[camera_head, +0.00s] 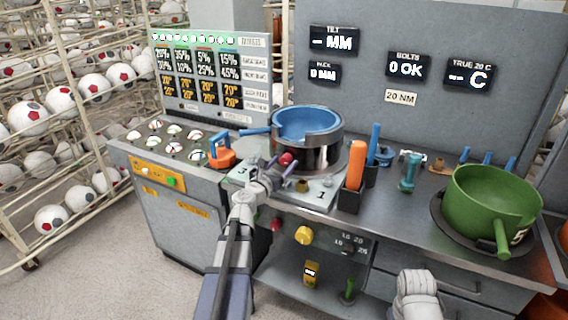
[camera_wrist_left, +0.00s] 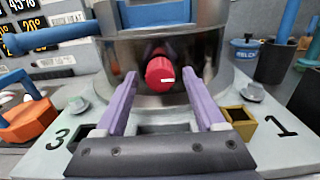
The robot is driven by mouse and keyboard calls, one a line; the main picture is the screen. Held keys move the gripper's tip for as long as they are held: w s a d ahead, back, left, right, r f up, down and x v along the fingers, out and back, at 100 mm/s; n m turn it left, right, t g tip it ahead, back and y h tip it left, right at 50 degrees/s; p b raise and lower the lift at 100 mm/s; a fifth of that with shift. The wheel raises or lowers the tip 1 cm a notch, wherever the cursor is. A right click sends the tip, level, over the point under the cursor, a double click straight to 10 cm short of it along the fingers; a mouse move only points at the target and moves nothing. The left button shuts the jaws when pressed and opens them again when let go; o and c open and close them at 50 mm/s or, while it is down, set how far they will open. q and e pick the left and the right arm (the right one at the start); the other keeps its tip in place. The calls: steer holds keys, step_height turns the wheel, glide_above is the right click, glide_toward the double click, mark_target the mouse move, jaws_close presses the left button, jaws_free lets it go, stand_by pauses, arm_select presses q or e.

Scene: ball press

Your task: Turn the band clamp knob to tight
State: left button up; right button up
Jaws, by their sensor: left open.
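The red band clamp knob (camera_wrist_left: 159,72) sticks out from the front of a shiny metal ring (camera_wrist_left: 205,72); a white mark on its face lies nearly level. In the head view the knob (camera_head: 286,159) shows low on the ring (camera_head: 322,157), below a blue pan (camera_head: 305,124). My left gripper (camera_head: 276,169) is open and empty in front of the ring. In the left wrist view its purple fingers (camera_wrist_left: 160,88) lie to the left and right of the knob, with gaps on both sides. My right gripper is out of view; only a pale arm part shows.
The ring stands on a grey plate (camera_wrist_left: 275,150) with bolts and a brass socket (camera_wrist_left: 241,122). An orange-handled tool (camera_head: 356,165) in a black holder stands to the right. An orange clamp (camera_head: 221,154) is at left. A green pot (camera_head: 490,200) sits far right.

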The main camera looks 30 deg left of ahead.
arm_select(q)
steer(key=shift+w, duration=0.4)
steer(key=shift+c, duration=0.3)
jaws_close()
